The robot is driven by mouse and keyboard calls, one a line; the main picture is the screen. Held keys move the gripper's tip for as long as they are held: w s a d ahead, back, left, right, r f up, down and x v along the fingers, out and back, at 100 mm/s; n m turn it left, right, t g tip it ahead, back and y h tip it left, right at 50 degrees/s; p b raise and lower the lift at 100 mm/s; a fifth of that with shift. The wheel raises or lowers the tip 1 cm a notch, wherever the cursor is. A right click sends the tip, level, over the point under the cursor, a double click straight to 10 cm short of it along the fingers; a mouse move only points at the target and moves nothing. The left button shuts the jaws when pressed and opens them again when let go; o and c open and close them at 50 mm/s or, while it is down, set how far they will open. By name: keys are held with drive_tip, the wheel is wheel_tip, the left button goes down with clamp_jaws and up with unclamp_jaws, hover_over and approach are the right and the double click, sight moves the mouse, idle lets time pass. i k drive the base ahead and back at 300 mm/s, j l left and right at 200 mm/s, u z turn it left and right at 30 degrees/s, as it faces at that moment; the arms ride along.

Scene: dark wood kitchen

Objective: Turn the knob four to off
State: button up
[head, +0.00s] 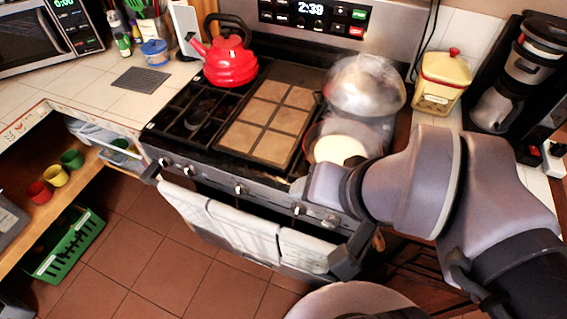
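The stove (221,182) has a row of small silvery knobs along its front edge. Counting from the left, the fourth knob (299,210) is right of the middle, and another knob (331,221) is farther right. The knobs are too small to read their turn angle. My arm comes in from the right, and its wrist end (325,186) is just above the stove's front right edge, close over these two knobs. I cannot make out my gripper's fingers clearly or any contact with a knob.
White towels (240,232) hang on the oven handle (346,263) below the knobs. A pan with pale contents (340,150) is behind my wrist, with a shiny domed pot (365,86) behind it. A red kettle (230,66) stands at the back left. An open drawer is at left.

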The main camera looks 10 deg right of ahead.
sight(332, 221)
drive_tip(key=k+l+u, duration=0.1)
drive_tip(key=l+u, duration=0.15)
drive_tip(key=k+l+u, duration=0.15)
drive_tip(key=l+u, duration=0.15)
drive_tip(key=k+l+u, duration=0.25)
drive_tip(key=l, duration=0.15)
drive_tip(key=i+l, duration=0.05)
